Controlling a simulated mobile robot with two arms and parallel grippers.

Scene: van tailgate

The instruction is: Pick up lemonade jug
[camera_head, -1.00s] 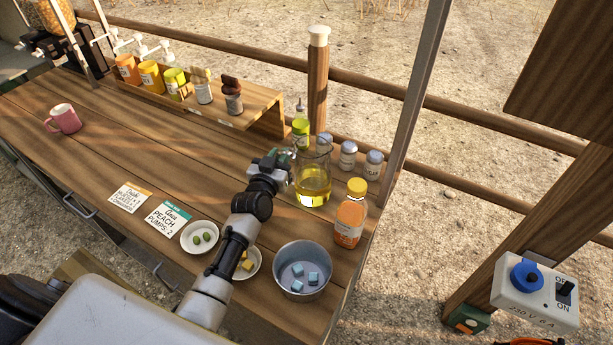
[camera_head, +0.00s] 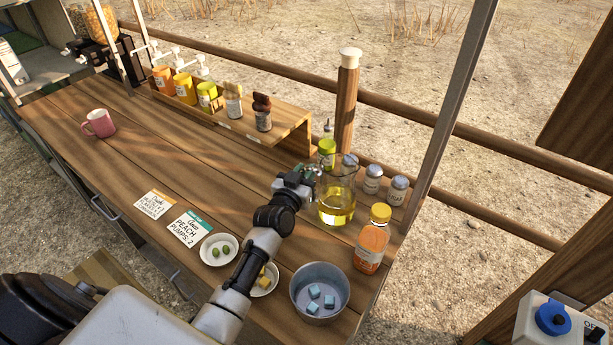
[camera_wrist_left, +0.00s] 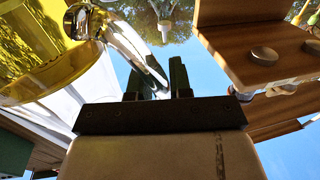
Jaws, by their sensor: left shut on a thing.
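The lemonade jug (camera_head: 337,207) is a clear glass pitcher with yellow liquid in its lower part. It is upright and appears to stand on the wooden counter near its right end. My left gripper (camera_head: 309,177) is at the jug's left side, shut on its handle. In the left wrist view, the clear curved handle (camera_wrist_left: 143,58) passes between the dark fingers (camera_wrist_left: 158,80), and the yellow liquid (camera_wrist_left: 50,65) fills the upper left. My right gripper is in neither view.
An orange bottle (camera_head: 372,240) stands close in front of the jug. A metal pot (camera_head: 319,291) with blue cubes is nearer me. The counter's left middle is clear.

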